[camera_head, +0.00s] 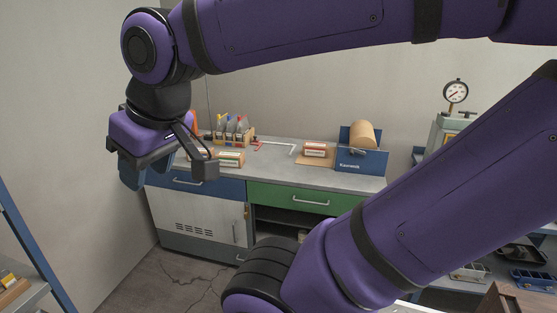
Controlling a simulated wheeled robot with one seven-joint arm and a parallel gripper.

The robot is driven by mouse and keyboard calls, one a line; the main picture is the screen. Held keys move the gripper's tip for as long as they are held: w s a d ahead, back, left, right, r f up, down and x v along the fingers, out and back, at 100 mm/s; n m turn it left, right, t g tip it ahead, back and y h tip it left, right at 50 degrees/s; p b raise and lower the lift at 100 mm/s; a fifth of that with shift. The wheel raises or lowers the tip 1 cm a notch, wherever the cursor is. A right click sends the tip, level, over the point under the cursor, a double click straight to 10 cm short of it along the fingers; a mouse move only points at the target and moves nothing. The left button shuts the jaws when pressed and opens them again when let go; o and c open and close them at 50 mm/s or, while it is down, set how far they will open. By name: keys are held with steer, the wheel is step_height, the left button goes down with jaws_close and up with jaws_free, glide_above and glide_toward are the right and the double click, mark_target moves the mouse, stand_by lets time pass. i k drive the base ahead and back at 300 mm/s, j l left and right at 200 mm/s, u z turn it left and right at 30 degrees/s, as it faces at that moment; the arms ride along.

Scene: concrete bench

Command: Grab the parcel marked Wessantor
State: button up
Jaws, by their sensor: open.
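Two small labelled parcels are on the bench. One with a green-edged label (230,159) is at the left, just right of my gripper in the picture and partly hidden by its finger. One with a red-edged label (315,149) is farther right, by the blue stand. The print on both labels is too small to read, so I cannot tell which is marked Wessantor. My gripper (168,175) is open at the left, in front of the bench's left end, with no object visible between its fingers.
The grey bench top (272,176) has clear space at its middle front. A tool rack (235,136) stands at the back left. A blue stand with a brown paper roll (362,135) is at the right end. A press with a dial gauge (456,91) stands farther right.

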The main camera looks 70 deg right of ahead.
mark_target(312, 149)
steer(key=j+z, duration=0.15)
steer(key=z, duration=0.25)
steer(key=k+j+z, duration=0.1)
steer(key=z, duration=0.3)
steer(key=i+l+z, duration=0.15)
steer(key=z, duration=0.3)
steer(key=i+l+z, duration=0.15)
steer(key=z, duration=0.3)
steer(key=i, duration=0.05)
